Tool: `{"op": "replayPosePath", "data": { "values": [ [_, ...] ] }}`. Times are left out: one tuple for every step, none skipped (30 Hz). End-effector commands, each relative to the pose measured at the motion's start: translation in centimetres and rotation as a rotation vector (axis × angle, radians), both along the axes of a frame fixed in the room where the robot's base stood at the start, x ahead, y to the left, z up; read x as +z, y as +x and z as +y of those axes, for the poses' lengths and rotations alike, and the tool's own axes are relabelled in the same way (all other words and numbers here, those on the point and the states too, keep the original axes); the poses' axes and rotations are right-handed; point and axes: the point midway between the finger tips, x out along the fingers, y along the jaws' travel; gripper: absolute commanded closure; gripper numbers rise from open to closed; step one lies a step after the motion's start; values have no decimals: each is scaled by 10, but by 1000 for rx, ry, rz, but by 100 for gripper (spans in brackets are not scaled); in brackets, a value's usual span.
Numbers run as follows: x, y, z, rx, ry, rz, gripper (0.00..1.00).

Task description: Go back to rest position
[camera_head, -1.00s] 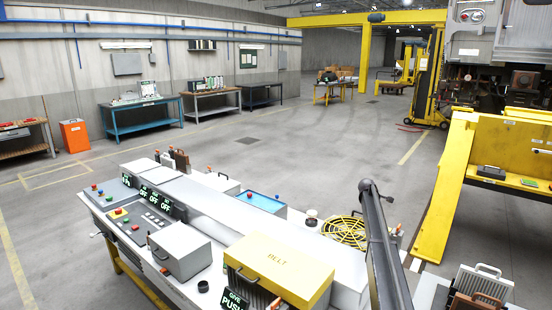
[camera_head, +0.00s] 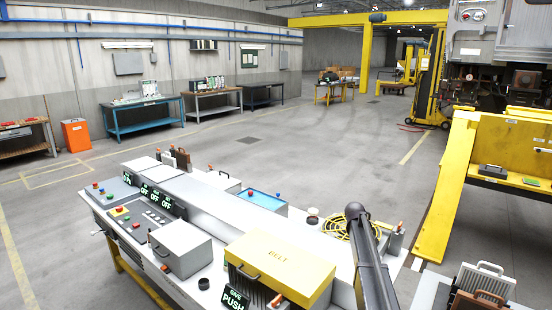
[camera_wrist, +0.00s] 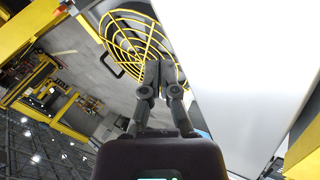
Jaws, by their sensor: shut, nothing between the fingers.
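My gripper (camera_wrist: 159,75) shows in the wrist view, with its two fingers together and nothing between them. It is in front of a yellow round guard grille (camera_wrist: 135,40) and beside a large pale surface. In the head view, my dark arm rises from the bottom edge at the right and partly covers the yellow grille (camera_head: 336,227). The gripper itself cannot be made out in the head view.
A long white console (camera_head: 225,208) carries a yellow lidded box (camera_head: 285,262), a grey box (camera_head: 180,246), a blue tray (camera_head: 264,200) and button panels. A yellow frame (camera_head: 445,210) stands at the right, near a railcar (camera_head: 490,45). Open floor (camera_head: 330,140) lies behind the console.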

Motion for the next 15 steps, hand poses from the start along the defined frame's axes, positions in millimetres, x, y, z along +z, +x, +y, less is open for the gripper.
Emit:
{"op": "replayPosePath", "data": {
  "values": [
    [-6,-35,15,-25,33,12,100],
    [-8,-50,22,-43,52,22,100],
    [-12,-69,32,-66,80,33,100],
    [-14,-83,39,-84,100,42,100],
    [-17,-97,46,-102,119,51,100],
    [-20,-117,55,-126,145,63,100],
    [-22,-131,61,-143,162,75,100],
    [-24,-146,68,-161,181,84,100],
    [-27,-165,77,-185,204,99,100],
    [-29,-180,84,-202,221,110,100],
    [-31,-195,90,-220,239,121,100],
    [-33,-215,98,-245,260,138,100],
    [-35,-230,104,-262,276,149,100],
    [-37,-245,110,-280,291,162,100],
    [-39,-265,118,-304,311,178,100]
  ]
}}
